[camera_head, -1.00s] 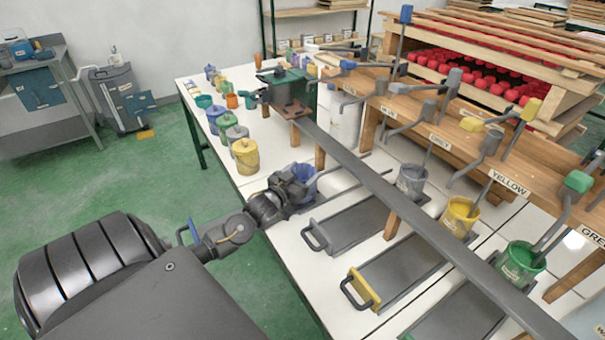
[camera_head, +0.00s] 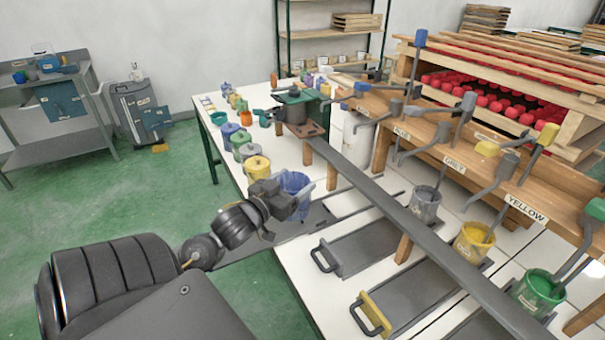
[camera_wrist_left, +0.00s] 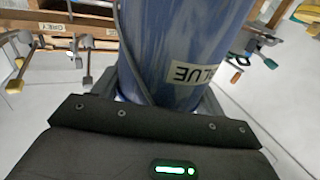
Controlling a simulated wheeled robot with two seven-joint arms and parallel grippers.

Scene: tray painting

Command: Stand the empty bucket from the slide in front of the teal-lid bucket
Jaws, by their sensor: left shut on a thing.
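The blue bucket (camera_head: 297,186) is open-topped and roughly upright. My left gripper (camera_head: 284,200) is shut on it, at the table's near-left side. In the left wrist view the bucket (camera_wrist_left: 180,50) fills the middle and bears a label reading BLUE. Its inside looks blue, and I cannot see the bottom. Lidded buckets stand in a row to its left: yellow (camera_head: 257,167), green-teal (camera_head: 242,143) and blue-purple (camera_head: 229,132). The green-teal one is partly hidden behind others. A dark slide (camera_head: 308,224) lies below and right of the held bucket. My right gripper is not in view.
Handled slides (camera_head: 358,246) lie in front. A dark pot (camera_head: 293,106) stands behind. White table (camera_head: 284,262) shows between the slides.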

